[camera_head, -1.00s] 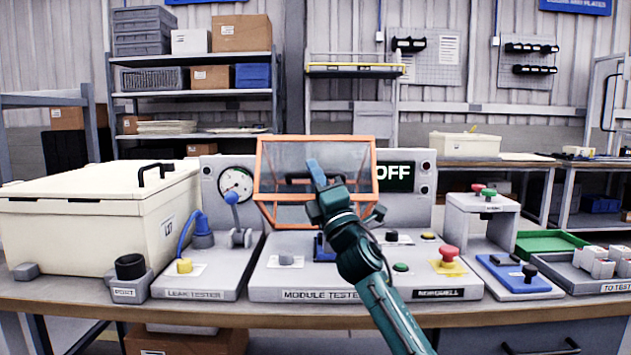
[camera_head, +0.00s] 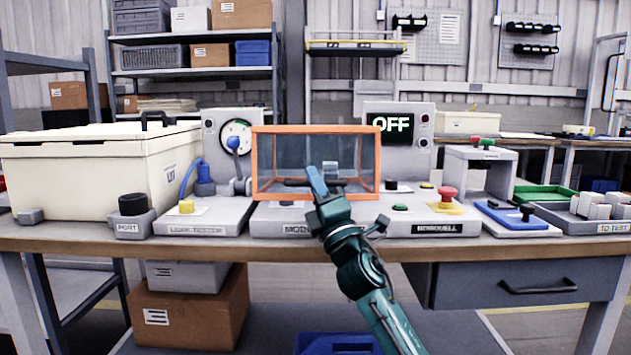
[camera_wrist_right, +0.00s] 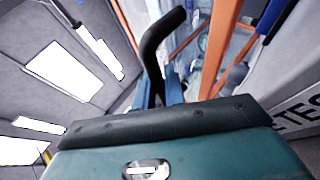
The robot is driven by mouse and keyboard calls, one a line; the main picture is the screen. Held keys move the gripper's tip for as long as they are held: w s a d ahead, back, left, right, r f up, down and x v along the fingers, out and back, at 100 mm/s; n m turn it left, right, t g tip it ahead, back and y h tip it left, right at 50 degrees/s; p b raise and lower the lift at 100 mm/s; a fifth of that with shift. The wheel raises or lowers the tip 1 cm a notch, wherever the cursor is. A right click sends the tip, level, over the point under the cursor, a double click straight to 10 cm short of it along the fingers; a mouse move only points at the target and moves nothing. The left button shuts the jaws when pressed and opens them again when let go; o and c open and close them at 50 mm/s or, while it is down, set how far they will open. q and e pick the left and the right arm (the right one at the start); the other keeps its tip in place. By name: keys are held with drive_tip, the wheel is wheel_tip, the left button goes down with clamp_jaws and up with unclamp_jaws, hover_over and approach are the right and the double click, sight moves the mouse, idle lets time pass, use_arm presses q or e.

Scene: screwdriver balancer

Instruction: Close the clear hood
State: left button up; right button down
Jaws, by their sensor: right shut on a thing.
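The clear hood (camera_head: 316,130) has an orange frame and see-through panels. In the head view it sits low over the module tester (camera_head: 268,222), its front panel facing me about upright. My right gripper (camera_head: 317,180) is at the lower front of the hood, shut on its dark handle (camera_head: 296,183). The wrist view shows the black handle (camera_wrist_right: 158,50) at the blue fingers and the orange frame (camera_wrist_right: 220,45) beside it. Whether the hood's lower edge touches the tester all round cannot be told; my gripper and arm cover part of it. My left gripper is not in view.
The OFF display (camera_head: 391,125) stands behind the hood on the right. A red button (camera_head: 447,195) and a green button (camera_head: 400,207) are right of my arm. The leak tester (camera_head: 205,218) is close on the left, beside a cream chest (camera_head: 90,185).

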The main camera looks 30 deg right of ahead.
drive_tip(key=c, duration=1.5)
unclamp_jaws()
drive_tip(key=shift+s+r, duration=0.1)
drive_tip(key=shift+s+f, duration=0.15)
drive_tip(key=shift+f, duration=0.25)
drive_tip(key=v, duration=1.2)
drive_tip(key=shift+s+r, duration=0.1)
drive_tip(key=shift+s, duration=0.3)
drive_tip(key=shift+a+y, duration=0.1)
drive_tip(key=shift+y, duration=0.2)
